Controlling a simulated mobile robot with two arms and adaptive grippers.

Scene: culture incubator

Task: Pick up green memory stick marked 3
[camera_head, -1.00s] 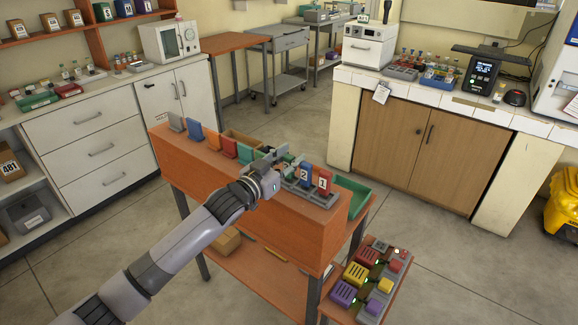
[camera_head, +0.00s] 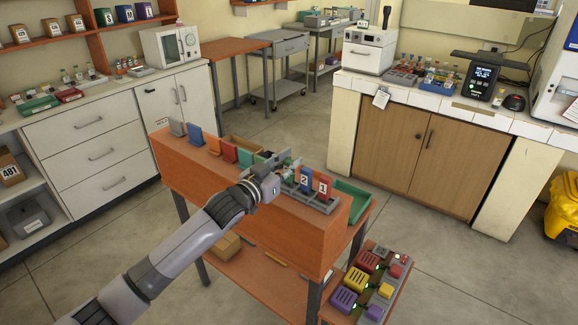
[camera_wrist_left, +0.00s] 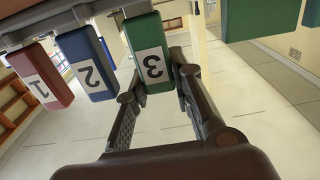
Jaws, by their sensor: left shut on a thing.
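The green memory stick marked 3 (camera_wrist_left: 149,50) stands in a row with a blue stick marked 2 (camera_head: 306,178) and a red stick marked 1 (camera_head: 324,186). The row is in a grey rack (camera_head: 322,207) on the wooden desk's upper shelf. In the left wrist view the blue stick (camera_wrist_left: 85,62) and the red stick (camera_wrist_left: 38,75) hang beside the green one, upside down. My left gripper (camera_head: 286,168) is shut on the green stick, with one finger on each side of it. In the head view the gripper mostly hides this stick. My right gripper is out of view.
A green tray (camera_head: 350,198) lies to the right. A low panel with coloured blocks (camera_head: 342,300) stands at front right.

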